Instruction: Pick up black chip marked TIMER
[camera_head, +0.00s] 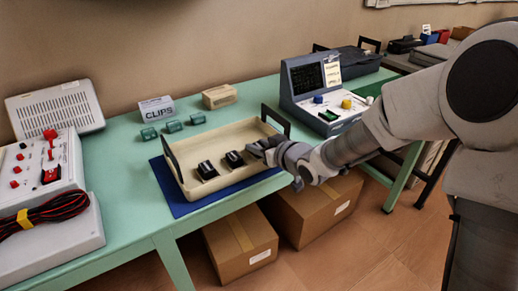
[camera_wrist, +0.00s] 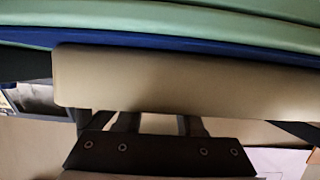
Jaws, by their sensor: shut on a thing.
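Two black chips lie in a beige tray (camera_head: 182,184), one at the left (camera_head: 207,170) and one nearer the middle (camera_head: 235,159). Their markings are too small to read, so I cannot tell which is marked TIMER. My gripper (camera_head: 257,151) reaches over the tray's right part, just right of the middle chip. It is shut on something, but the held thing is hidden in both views. In the wrist view the tray's wall (camera_wrist: 180,85) covers the fingertips of my gripper.
The tray has dark upright handles at its ends and stands on a blue mat (camera_head: 187,207) on a green table (camera_head: 120,158). Green blocks (camera_head: 173,126), a CLIPS box (camera_head: 157,108) and a tan box (camera_head: 219,96) stand behind. A console (camera_head: 318,95) stands right. Cardboard boxes (camera_head: 240,243) are below.

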